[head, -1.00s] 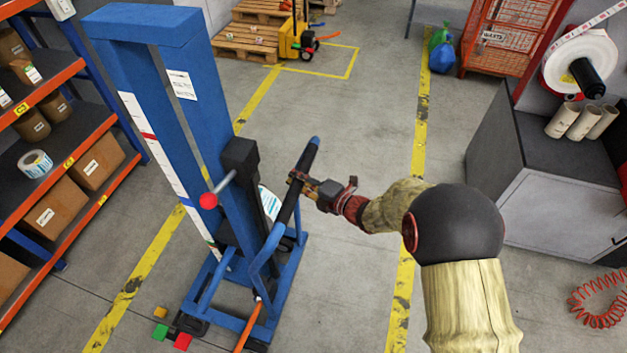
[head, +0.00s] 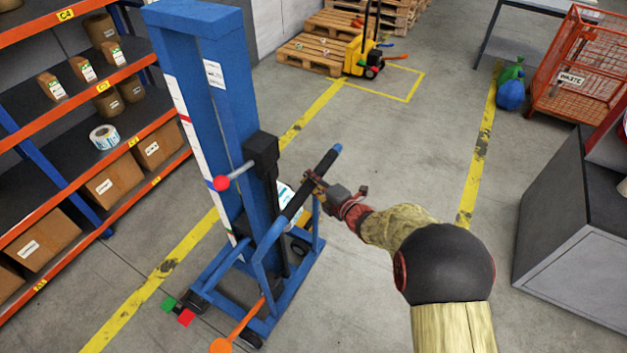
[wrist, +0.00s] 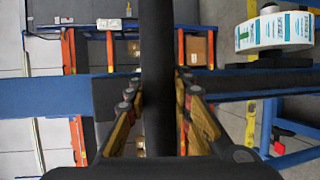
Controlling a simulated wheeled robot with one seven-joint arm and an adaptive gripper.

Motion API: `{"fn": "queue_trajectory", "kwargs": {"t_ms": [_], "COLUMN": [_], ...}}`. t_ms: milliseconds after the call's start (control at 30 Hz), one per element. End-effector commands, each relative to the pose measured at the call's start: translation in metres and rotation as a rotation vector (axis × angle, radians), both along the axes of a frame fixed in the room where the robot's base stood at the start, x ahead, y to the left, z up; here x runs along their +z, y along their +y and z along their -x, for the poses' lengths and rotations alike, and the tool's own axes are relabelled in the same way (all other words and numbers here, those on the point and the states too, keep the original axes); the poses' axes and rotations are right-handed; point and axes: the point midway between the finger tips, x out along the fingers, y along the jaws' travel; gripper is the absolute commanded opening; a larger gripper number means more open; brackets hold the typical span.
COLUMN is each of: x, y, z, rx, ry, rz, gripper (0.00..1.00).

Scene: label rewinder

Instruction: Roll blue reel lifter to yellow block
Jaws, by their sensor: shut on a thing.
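The blue reel lifter (head: 236,120) stands upright on the floor, left of the middle in the head view. My gripper (head: 313,187) is shut on its black handle bar (head: 325,160). In the wrist view, my fingers (wrist: 158,105) lie on both sides of the dark bar. A white and blue label reel (wrist: 275,32) sits on the lifter's dark support. A green block (head: 168,303) and a red block (head: 186,318) are at the lifter's lower left.
An orange-framed shelf (head: 130,140) with boxes stands on the left. A yellow line (head: 150,290) runs along the floor beside the lifter. A yellow pallet truck (head: 362,55) and pallets (head: 310,52) stand behind. A dark grey cabinet (head: 575,230) is at right, with open floor between.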

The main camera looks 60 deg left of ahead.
Motion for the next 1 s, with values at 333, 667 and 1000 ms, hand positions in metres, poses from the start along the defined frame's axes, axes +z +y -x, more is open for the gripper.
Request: {"fn": "queue_trajectory", "kwargs": {"t_ms": [333, 667, 1000], "x": [0.0093, 0.0053, 0.0021], "y": [0.0036, 0.0022, 0.0002], "z": [0.0001, -0.0001, -0.0005], "rx": [0.002, 0.000, -0.001], "ry": [-0.004, -0.002, 0.000], "rz": [-0.014, -0.008, -0.003], "gripper": [0.20, 0.39, 0.42]}}
